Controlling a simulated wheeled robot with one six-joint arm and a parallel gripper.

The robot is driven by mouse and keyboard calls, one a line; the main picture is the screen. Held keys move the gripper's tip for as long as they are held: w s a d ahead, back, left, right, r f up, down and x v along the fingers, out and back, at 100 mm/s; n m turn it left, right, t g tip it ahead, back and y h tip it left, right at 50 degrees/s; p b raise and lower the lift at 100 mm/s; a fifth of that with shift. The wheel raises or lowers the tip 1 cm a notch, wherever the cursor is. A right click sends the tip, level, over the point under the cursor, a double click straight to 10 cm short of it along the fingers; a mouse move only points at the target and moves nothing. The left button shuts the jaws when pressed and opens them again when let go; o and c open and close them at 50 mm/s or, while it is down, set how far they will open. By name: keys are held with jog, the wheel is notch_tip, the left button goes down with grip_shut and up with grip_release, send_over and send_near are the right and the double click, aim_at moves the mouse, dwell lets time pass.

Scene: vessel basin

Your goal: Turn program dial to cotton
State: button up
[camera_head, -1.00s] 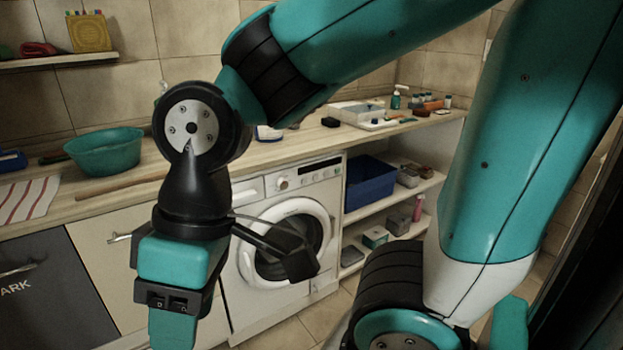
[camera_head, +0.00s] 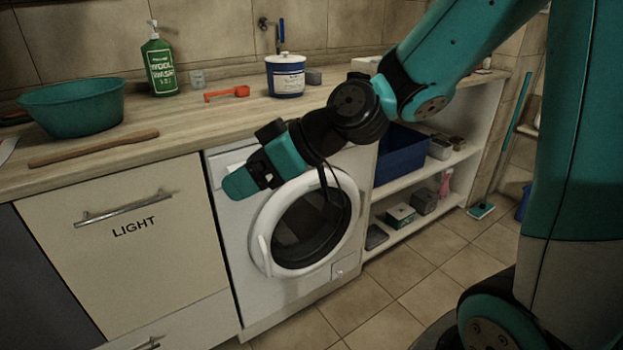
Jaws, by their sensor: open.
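The white washing machine (camera_head: 228,221) stands under the wooden counter, its round door closed. My gripper (camera_head: 243,182) is in front of its upper left, over the control panel. The detergent drawer front (camera_head: 228,163) shows at the panel's left end. The program dial is hidden behind my gripper and wrist, so its setting cannot be seen. My gripper is open and holds nothing that I can see. Whether it touches the panel I cannot tell.
On the counter are a teal basin (camera_head: 75,110), a wooden stick (camera_head: 95,148), a green wash bottle (camera_head: 160,67), a red scoop (camera_head: 228,94) and a blue-and-white tub (camera_head: 286,78). A drawer marked LIGHT (camera_head: 120,225) is left of the machine. Shelves with a blue bin (camera_head: 400,160) are right.

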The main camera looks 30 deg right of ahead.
jog(key=w+d+f+m+t+h+b, duration=0.1)
jog(key=w+d+f+m+t+b, duration=0.1)
jog(key=w+d+f+t+b, duration=0.55)
jog(key=w+d+f+m+t+h+b, duration=0.2)
jog(key=d+f+h+b, duration=0.15)
jog(key=d, duration=0.65)
jog(key=w+d+f+m+t+h+b, duration=0.2)
jog(key=d+f+h, duration=0.3)
jog(key=d, duration=0.5)
jog(key=w+p, duration=0.8)
jog(key=w, duration=0.9)
jog(key=shift+d+r+m, duration=0.25)
jog(key=shift+r+m, duration=0.05)
jog(key=shift+r, duration=0.05)
jog(key=shift+c, duration=0.2)
jog(key=c, duration=0.9)
